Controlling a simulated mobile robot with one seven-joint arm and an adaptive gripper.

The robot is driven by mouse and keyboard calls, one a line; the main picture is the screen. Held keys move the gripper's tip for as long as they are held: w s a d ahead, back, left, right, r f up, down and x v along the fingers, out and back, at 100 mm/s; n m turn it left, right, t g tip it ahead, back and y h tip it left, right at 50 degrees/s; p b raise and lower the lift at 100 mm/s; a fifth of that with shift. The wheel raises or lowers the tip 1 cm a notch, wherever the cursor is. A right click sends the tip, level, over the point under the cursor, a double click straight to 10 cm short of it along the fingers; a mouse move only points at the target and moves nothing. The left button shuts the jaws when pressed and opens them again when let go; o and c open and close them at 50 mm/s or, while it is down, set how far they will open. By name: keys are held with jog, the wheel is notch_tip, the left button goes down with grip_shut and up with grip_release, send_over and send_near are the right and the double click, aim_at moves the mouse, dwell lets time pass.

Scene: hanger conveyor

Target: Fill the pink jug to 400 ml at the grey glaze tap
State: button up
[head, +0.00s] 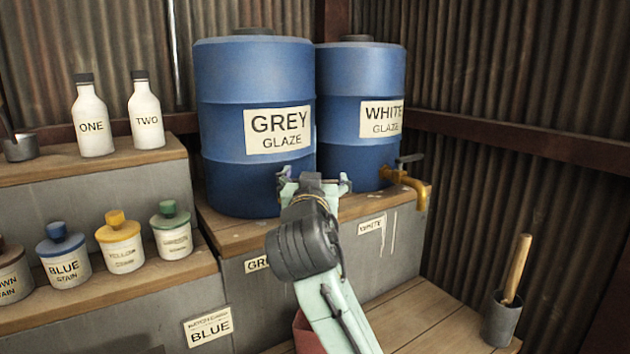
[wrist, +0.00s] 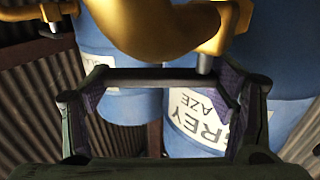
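My gripper (head: 314,180) is in front of the grey glaze barrel (head: 225,100), below its label, with its fingers spread wide. In the wrist view, the brass grey glaze tap (wrist: 150,30) fills the top. Its dark lever (wrist: 155,77) lies crosswise between the spread fingers of my gripper (wrist: 160,88); I cannot tell whether they touch its ends. In the head view my arm and gripper hide this tap. A sliver of the pink jug (head: 304,334) shows low down beside my arm; its inside and fill level are hidden. No flow is visible.
The white glaze barrel (head: 360,80) and its brass tap (head: 408,182) stand just to the right. Stain jars (head: 120,245) and white bottles (head: 92,120) line the left shelves. A grey pot with a wooden handle (head: 502,318) stands at right. The lower bench has free room.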

jog(key=o, duration=0.4)
jog(key=shift+c, duration=0.2)
jog(key=shift+s, duration=0.1)
jog(key=s, duration=0.7)
jog(key=shift+s, duration=0.15)
jog(key=shift+d, duration=0.1)
